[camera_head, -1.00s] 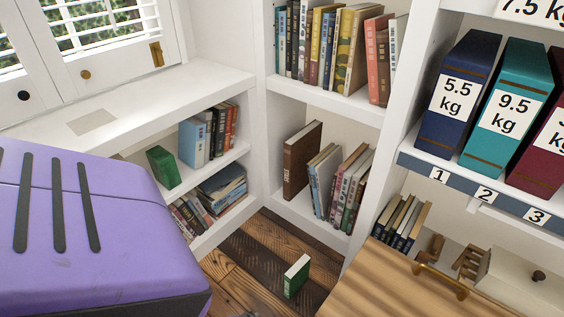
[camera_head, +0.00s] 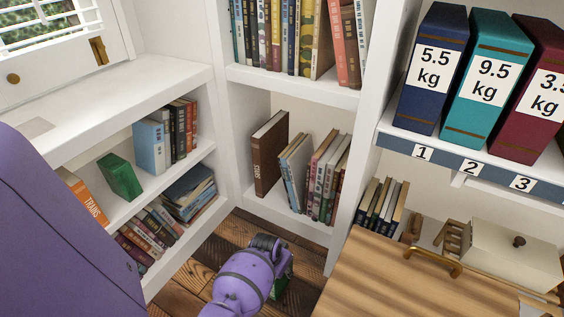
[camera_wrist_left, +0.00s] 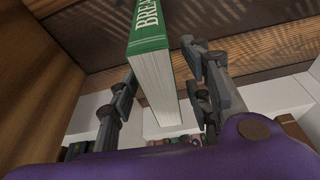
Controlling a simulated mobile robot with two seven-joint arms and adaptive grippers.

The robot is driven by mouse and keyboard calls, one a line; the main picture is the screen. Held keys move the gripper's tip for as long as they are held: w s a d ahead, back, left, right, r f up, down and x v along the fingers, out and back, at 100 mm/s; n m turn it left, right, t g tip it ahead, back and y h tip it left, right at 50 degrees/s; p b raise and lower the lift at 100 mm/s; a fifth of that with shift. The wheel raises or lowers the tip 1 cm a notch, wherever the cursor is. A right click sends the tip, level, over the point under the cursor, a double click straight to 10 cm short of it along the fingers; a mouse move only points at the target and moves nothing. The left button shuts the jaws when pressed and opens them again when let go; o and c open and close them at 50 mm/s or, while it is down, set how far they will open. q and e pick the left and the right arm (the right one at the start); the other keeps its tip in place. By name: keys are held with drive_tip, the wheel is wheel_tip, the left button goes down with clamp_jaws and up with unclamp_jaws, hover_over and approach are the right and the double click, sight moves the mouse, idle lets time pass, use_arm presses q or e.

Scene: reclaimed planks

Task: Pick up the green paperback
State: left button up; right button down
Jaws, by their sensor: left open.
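The green paperback (camera_head: 281,287) stands on the plank floor, mostly hidden in the head view behind my left gripper (camera_head: 283,262). In the left wrist view, the green paperback (camera_wrist_left: 157,75) shows its green spine with white letters and its pale page edges. My left gripper (camera_wrist_left: 162,68) is open there, with one finger on each side of the book. The left finger is close to the cover; a small gap shows on the right. I cannot tell whether either finger touches. My right gripper is not in view.
Another green book (camera_head: 120,177) leans on the left shelf. White bookcases with several books stand around the floor corner. A wooden cabinet top (camera_head: 375,285) with a brass handle (camera_head: 433,263) is at the right. Weight-labelled binders (camera_head: 437,70) stand on the shelf above.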

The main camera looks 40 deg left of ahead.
use_arm(q)
drive_tip(key=b+x, duration=0.3)
drive_tip(key=x, duration=0.1)
drive_tip(key=shift+w+a+f+b, duration=0.15)
drive_tip(key=shift+w+f+b, duration=0.1)
drive_tip(key=shift+f+b, duration=0.1)
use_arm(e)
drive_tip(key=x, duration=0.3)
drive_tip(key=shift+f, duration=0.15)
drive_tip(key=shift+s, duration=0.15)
use_arm(q)
drive_tip(key=shift+f, duration=0.25)
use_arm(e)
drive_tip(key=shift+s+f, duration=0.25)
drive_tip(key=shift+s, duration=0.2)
use_arm(q)
drive_tip(key=c, duration=1.1)
clamp_jaws()
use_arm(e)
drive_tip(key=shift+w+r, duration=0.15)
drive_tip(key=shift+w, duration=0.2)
